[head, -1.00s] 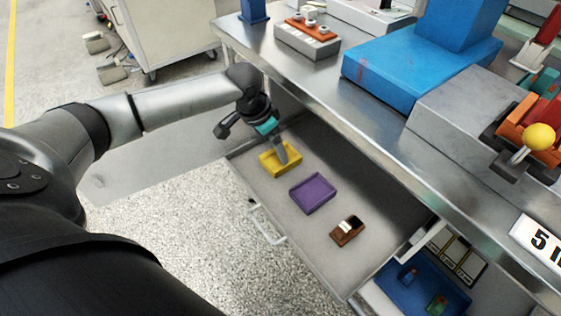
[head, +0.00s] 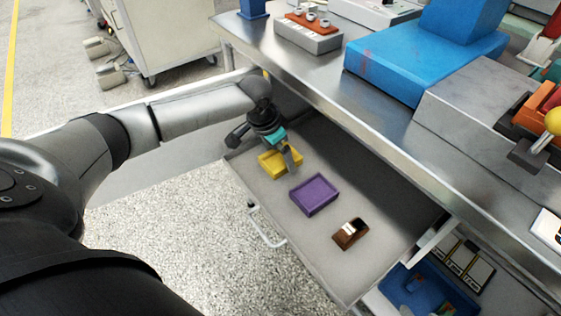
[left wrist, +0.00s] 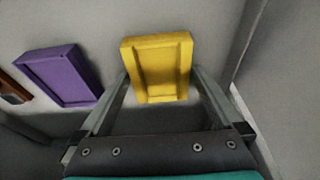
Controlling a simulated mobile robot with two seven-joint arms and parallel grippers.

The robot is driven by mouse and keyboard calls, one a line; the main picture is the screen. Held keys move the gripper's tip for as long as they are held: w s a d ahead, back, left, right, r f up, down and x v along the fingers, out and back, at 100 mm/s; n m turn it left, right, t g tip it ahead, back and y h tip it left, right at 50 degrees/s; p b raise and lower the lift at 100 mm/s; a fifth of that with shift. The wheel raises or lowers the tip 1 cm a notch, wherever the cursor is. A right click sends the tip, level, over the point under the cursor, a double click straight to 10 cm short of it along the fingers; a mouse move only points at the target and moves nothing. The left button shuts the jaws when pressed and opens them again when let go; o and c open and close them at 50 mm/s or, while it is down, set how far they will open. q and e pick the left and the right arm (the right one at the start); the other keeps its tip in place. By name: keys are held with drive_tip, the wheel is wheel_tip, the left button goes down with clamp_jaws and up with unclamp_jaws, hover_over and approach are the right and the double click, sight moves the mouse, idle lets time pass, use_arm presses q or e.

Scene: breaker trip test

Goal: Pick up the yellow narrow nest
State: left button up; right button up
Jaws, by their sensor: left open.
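The yellow narrow nest (head: 275,164) is a shallow rectangular tray lying in the open drawer, at its far left end. In the left wrist view the yellow nest (left wrist: 160,68) lies ahead, its near end between the fingertips. My left gripper (head: 287,160) is over the nest in the head view and partly hides it. In the left wrist view the left gripper (left wrist: 160,80) is open, one finger on each side of the nest. I cannot tell whether the fingers touch it. My right gripper is in neither view.
A purple tray (head: 314,194) lies beside the yellow nest in the drawer (head: 290,222). A brown block-like item (head: 350,234) lies further right. The steel bench top (head: 330,82) overhangs the drawer's back. A blue bin (head: 425,294) sits in another drawer at lower right.

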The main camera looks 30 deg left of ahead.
use_arm(q)
drive_tip(key=c, duration=1.3)
drive_tip(key=shift+c, duration=0.5)
drive_tip(key=shift+r, duration=0.15)
